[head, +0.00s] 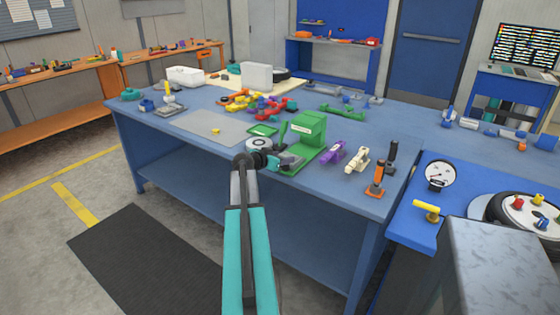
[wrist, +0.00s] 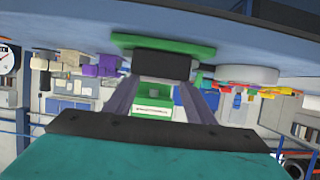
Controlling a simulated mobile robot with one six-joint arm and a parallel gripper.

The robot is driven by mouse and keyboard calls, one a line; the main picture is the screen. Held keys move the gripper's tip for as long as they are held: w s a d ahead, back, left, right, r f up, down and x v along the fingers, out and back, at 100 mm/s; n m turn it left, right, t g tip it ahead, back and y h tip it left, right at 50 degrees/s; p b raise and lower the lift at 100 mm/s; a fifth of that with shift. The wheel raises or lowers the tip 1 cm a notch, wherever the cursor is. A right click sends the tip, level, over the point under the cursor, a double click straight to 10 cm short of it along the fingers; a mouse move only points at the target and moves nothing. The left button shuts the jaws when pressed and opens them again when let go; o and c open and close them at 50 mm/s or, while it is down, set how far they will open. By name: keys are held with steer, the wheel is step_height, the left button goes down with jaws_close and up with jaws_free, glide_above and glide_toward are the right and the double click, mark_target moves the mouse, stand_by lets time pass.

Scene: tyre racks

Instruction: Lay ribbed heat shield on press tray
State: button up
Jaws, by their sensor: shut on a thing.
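My gripper (head: 284,161) is at the front edge of the blue bench, at the foot of the green press (head: 303,133). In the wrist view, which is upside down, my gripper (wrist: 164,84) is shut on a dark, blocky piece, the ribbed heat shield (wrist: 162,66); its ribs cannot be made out. The shield is at the press's green base plate (wrist: 205,48), which appears to be the press tray. Whether it touches the plate or hovers just over it is unclear. In the head view my gripper largely hides the shield and the plate's front.
A pale round part (wrist: 247,75) lies close beside the shield. A shallow green tray (head: 263,130) is left of the press. Purple (head: 333,152), cream (head: 357,158) and orange (head: 375,180) parts stand to its right. A grey mat (head: 205,127) has free room.

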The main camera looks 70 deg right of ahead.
steer(key=shift+s+a+f+b, duration=0.1)
steer(key=shift+f+b, duration=0.15)
steer(key=shift+f, duration=0.15)
steer(key=shift+s+a+f+b, duration=0.1)
steer(key=shift+f+b, duration=0.1)
steer(key=shift+f, duration=0.15)
steer(key=o, duration=1.1)
steer(key=shift+w+r+p, duration=0.1)
steer(key=shift+r+p, duration=0.2)
steer(key=shift+p, duration=0.2)
steer(key=shift+r+p, duration=0.45)
steer(key=shift+p, duration=0.35)
steer(key=b+v, duration=0.2)
steer(key=v, duration=0.9)
steer(key=shift+w+a+r+b, duration=0.15)
steer(key=shift+a+r+b, duration=0.1)
steer(key=shift+r+b, duration=0.15)
steer(key=shift+f, duration=0.1)
